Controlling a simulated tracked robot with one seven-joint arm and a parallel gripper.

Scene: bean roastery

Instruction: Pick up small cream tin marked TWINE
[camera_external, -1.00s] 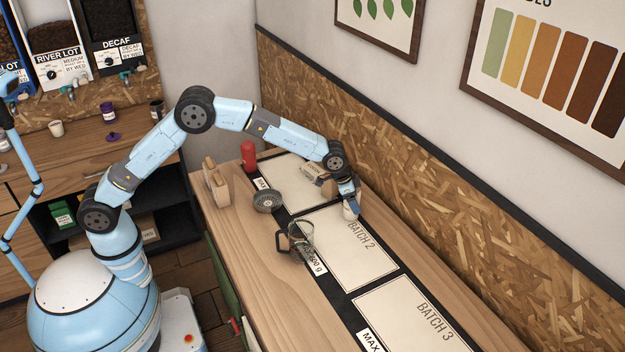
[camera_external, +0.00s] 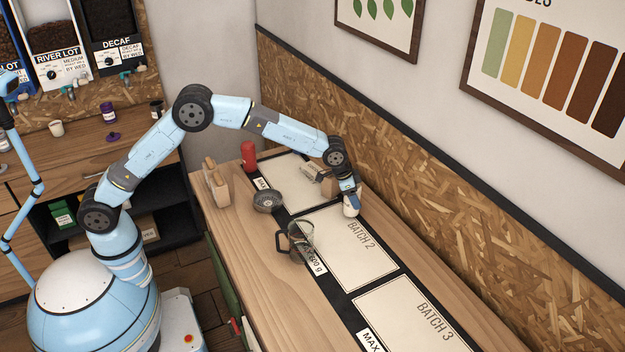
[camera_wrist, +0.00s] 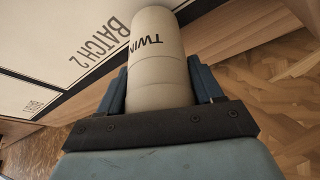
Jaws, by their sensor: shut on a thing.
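The small cream tin (camera_wrist: 157,62) fills the middle of the wrist view, with the dark letters "TWIN" showing on its side and the rest turned out of sight. My gripper (camera_wrist: 158,85) has one blue finger on each side of the tin and is shut on it. In the external view the tin (camera_external: 351,208) shows as a small pale shape under my gripper (camera_external: 349,195), beside the upper right corner of the BATCH 2 panel. I cannot tell whether its base touches the table.
A glass jug (camera_external: 300,238) with a dark handle, a grey round dish (camera_external: 267,201), a red cylinder (camera_external: 248,156) and a wooden holder (camera_external: 216,184) stand on the table. The chipboard wall panel (camera_external: 420,190) is close behind my gripper. The BATCH 3 panel (camera_external: 410,318) is clear.

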